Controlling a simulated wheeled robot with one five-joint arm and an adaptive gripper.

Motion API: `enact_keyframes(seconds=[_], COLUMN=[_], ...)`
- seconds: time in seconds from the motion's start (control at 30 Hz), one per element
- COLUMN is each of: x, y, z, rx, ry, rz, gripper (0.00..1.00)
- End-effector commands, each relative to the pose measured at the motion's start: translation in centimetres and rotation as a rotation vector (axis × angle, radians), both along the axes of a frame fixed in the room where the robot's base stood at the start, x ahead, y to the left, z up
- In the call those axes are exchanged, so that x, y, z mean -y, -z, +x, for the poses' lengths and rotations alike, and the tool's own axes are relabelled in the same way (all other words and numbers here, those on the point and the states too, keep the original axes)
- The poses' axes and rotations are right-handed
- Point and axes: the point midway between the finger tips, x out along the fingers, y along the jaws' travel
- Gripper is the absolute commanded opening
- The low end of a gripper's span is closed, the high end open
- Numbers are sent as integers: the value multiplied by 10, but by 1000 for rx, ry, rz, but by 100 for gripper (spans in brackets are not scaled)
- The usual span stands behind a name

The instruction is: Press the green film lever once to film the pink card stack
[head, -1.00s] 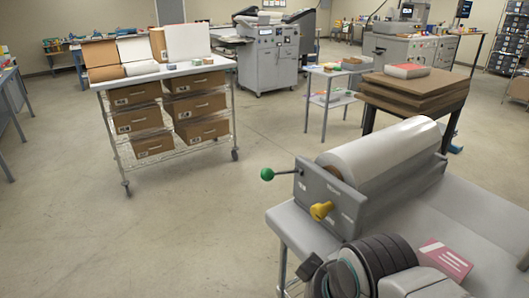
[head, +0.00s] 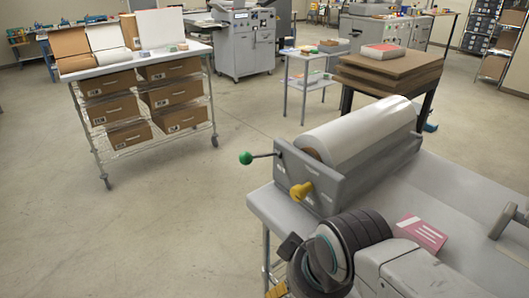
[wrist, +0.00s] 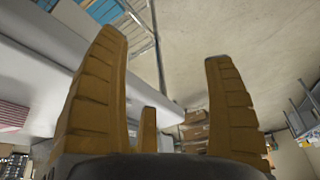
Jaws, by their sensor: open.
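The green film lever (head: 246,158) is a green ball on a dark rod, sticking out left from the end plate of the laminator (head: 345,160), which carries a white film roll. A yellow knob (head: 300,191) is on the same plate.
The grey table edge (head: 258,205) lies between my arm and the lever. A grey handle (head: 503,221) stands at the table's right. A shelf cart (head: 150,50) with brown boxes is at the back left. The floor left of the lever is clear.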

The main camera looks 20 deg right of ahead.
Motion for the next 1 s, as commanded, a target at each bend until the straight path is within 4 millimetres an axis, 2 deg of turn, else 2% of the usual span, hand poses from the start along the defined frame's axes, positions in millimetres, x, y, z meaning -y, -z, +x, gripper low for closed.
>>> enact_keyframes(seconds=[0.07,0.83,1.0], x=[0,0,0], y=[0,0,0], z=[0,0,0], rx=[0,0,0], ry=[0,0,0], rz=[0,0,0], gripper=[69,0,0])
